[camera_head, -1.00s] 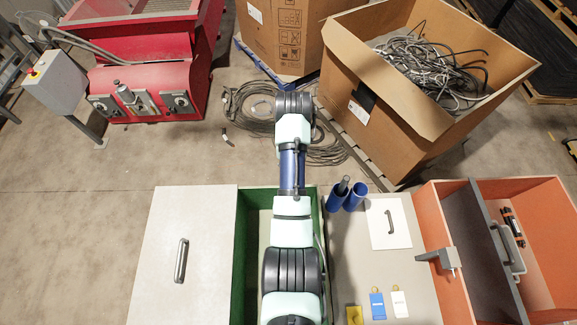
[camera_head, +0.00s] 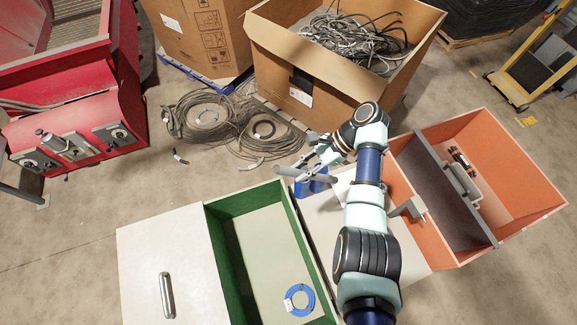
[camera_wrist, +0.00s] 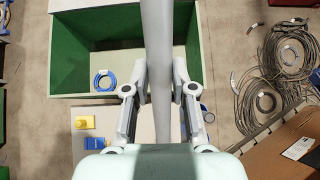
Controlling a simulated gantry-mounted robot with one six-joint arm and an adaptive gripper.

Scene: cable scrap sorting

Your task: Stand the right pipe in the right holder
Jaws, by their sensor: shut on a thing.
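My gripper (camera_wrist: 160,88) is shut on a long grey pipe (camera_wrist: 158,40), which runs up through the wrist view between the two fingers. In the head view my gripper (camera_head: 322,158) is at the end of the arm, near two blue holders (camera_head: 319,186). The grey pipe (camera_head: 290,171) lies tilted, close to level, across the picture over the holders' tops. Gripper and pipe partly hide the holders, so I cannot tell whether the pipe touches them. In the wrist view a blue round rim (camera_wrist: 204,107) shows just right of the right finger.
A green-lined bin (camera_head: 225,228) with a blue cable coil (camera_head: 299,299) stands left of the holders. An orange bin (camera_head: 527,165) with a grey divider is on the right. A cardboard box (camera_head: 265,68) of cable scrap and cable coils (camera_head: 205,112) on the floor lie behind.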

